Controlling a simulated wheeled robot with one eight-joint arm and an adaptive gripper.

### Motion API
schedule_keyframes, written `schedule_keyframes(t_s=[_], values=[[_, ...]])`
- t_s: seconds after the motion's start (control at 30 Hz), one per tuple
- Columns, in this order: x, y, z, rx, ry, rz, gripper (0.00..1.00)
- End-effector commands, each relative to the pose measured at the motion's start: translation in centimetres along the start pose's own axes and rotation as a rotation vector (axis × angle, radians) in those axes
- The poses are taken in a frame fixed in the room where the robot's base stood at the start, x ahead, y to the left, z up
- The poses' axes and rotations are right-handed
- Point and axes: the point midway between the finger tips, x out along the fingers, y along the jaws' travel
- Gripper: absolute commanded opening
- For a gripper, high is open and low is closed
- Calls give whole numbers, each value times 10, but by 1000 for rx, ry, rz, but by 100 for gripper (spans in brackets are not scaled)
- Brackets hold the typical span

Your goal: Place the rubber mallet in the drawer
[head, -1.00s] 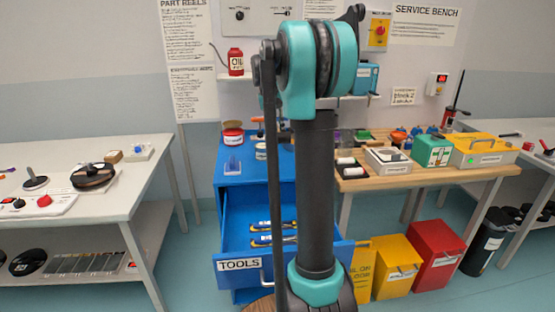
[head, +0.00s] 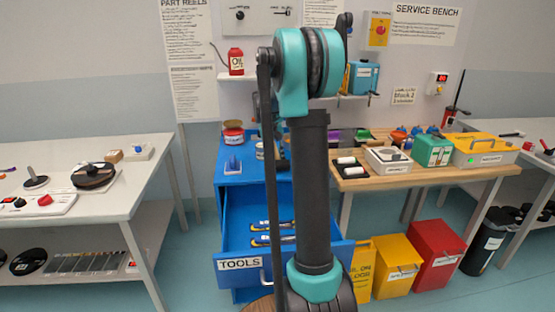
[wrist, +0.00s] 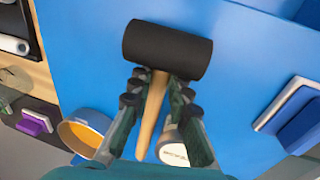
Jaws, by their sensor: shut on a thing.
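The rubber mallet (wrist: 167,49), with a black head and a pale wooden handle, is in my gripper (wrist: 157,88) in the wrist view. The fingers are shut on the handle just behind the head. The mallet is over the blue cabinet top; its height above it is hard to tell. In the head view my arm hides the mallet and most of the gripper. The drawer (head: 238,264), blue and labelled TOOLS, stands open below the cabinet top. Tools with yellow and dark handles (head: 268,240) lie in it. My arm covers part of its right side.
On the cabinet top, an open tin (wrist: 82,133), a white-lidded tin (wrist: 172,148) and a blue block on a pale base (wrist: 295,112) stand near the gripper. The wooden bench (head: 420,177) adjoins at right. Yellow (head: 398,265) and red bins (head: 436,252) stand beneath it.

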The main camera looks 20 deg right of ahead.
Motion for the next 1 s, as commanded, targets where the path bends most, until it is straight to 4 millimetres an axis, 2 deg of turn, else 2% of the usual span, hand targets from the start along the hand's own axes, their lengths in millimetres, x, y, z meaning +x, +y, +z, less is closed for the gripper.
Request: schedule_keyframes(t_s=[0.17,0.2,0.33,0.73,0.87,1.0], values=[[2,0,0,0,0,0,0],[2,0,0,0,0,0,21],[2,0,0,0,0,0,37],[-4,0,0,0,0,0,38],[-22,0,0,-1,0,0,38],[-51,0,0,-2,0,0,38]])
